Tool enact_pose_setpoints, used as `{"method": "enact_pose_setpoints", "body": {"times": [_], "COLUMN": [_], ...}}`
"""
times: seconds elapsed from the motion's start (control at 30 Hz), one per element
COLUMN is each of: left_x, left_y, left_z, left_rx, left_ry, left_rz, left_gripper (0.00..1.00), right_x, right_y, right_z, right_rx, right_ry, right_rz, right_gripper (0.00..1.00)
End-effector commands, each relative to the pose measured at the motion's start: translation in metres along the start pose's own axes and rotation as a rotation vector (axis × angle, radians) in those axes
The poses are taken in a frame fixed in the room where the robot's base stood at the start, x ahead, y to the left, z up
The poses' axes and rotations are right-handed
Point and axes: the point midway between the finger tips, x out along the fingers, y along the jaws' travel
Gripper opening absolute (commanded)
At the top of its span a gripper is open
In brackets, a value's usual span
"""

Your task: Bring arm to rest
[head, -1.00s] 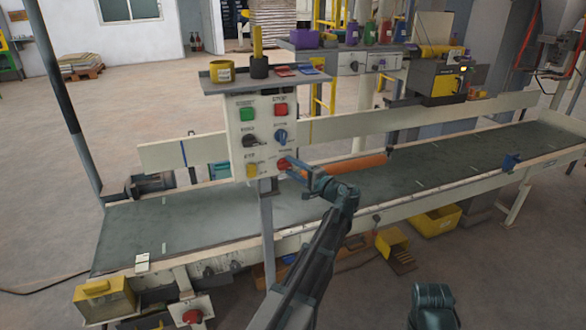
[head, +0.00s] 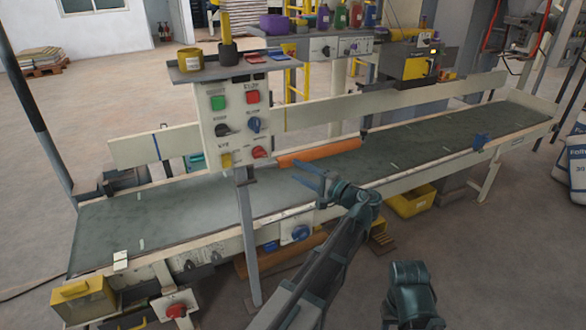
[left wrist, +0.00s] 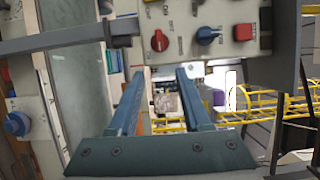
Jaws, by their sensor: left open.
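My left gripper (head: 308,178) is open and empty in the head view, in front of the conveyor and to the right of the control panel (head: 237,118). Its two fingers (left wrist: 160,100) show apart in the left wrist view with nothing between them. The panel's red knob (head: 259,152) is up and left of the fingertips, apart from them. The red knob also shows in the left wrist view (left wrist: 159,41), beside a blue knob (left wrist: 206,36). My right arm shows only as a dark link at the bottom of the head view; its gripper is not in view.
The panel's post (head: 247,230) stands close left of my arm. A yellow bin (head: 412,203) lies under the belt. White sacks (head: 577,170) stand at the far right.

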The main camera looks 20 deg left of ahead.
Motion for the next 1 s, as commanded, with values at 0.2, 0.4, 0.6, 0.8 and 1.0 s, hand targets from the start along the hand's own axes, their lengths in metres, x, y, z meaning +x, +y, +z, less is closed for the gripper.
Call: {"method": "enact_pose_setpoints", "body": {"times": [0.2,0.4,0.6,0.8,1.0], "left_x": [-0.002,-0.002,-0.007,-0.049,-0.133], "left_y": [0.0,0.0,0.01,0.081,0.161], "left_z": [0.0,0.0,0.006,0.044,0.089], "left_rx": [0.0,0.0,-0.007,-0.042,-0.043], "left_ry": [0.0,0.0,0.001,0.0,-0.007], "left_rz": [0.0,0.0,0.045,0.374,0.818], "left_gripper": [0.49,0.49,0.49,0.49,0.49], "right_x": [0.0,0.0,0.0,0.0,0.0], "right_y": [0.0,0.0,0.0,0.0,0.0], "right_z": [0.0,0.0,0.0,0.0,0.0], "right_rx": [0.0,0.0,0.0,0.0,0.0], "right_ry": [0.0,0.0,0.0,0.0,0.0], "right_rz": [0.0,0.0,0.0,0.0,0.0], "right_gripper": [0.5,0.5,0.5,0.5,0.5]}}
